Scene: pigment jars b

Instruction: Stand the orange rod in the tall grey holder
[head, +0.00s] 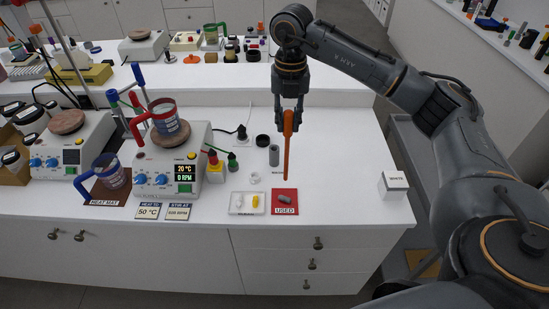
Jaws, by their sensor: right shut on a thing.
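My right gripper (289,108) is shut on the orange rod (288,150), near its upper end. The rod hangs nearly upright, its lower end pointing down over the white bench. A tall grey holder (274,155), a short upright cylinder, stands just left of the rod in the head view. The rod and holder look apart, and the exact depth between them is hard to tell. My left gripper is not in view.
A red-handled beaker (164,118) sits on a stirrer hotplate (172,160). A blue-handled beaker (108,172) stands on the heat mat. A red "USED" tray (285,210) and a clear tray (247,210) lie in front. A white box (393,185) stands right; bench between is clear.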

